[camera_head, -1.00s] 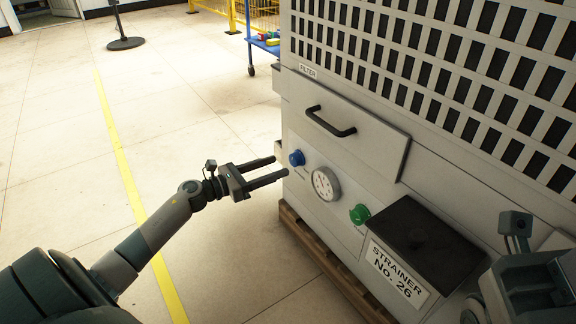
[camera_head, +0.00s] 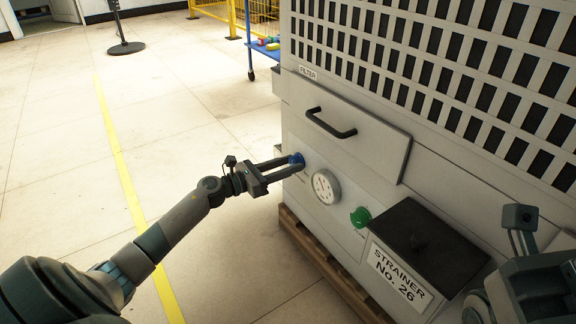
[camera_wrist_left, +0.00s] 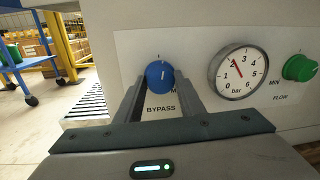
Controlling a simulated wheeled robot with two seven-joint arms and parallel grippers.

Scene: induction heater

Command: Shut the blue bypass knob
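The blue bypass knob (camera_head: 297,159) sits on the grey machine's front panel, left of the pressure gauge. In the left wrist view the knob (camera_wrist_left: 160,75) shows a white pointer mark, with the word BYPASS below it. My left gripper (camera_head: 292,163) is open, its two fingers reaching to the panel on either side of the knob. In the left wrist view the fingers (camera_wrist_left: 161,80) stand apart, and I cannot tell whether they touch the knob. My right arm shows at the lower right; its fingers are not in view.
A pressure gauge (camera_head: 326,185) and a green flow knob (camera_head: 361,217) are to the right of the blue knob. A drawer handle (camera_head: 331,122) juts out above. A black-lidded strainer box (camera_head: 427,243) sticks out at the lower right.

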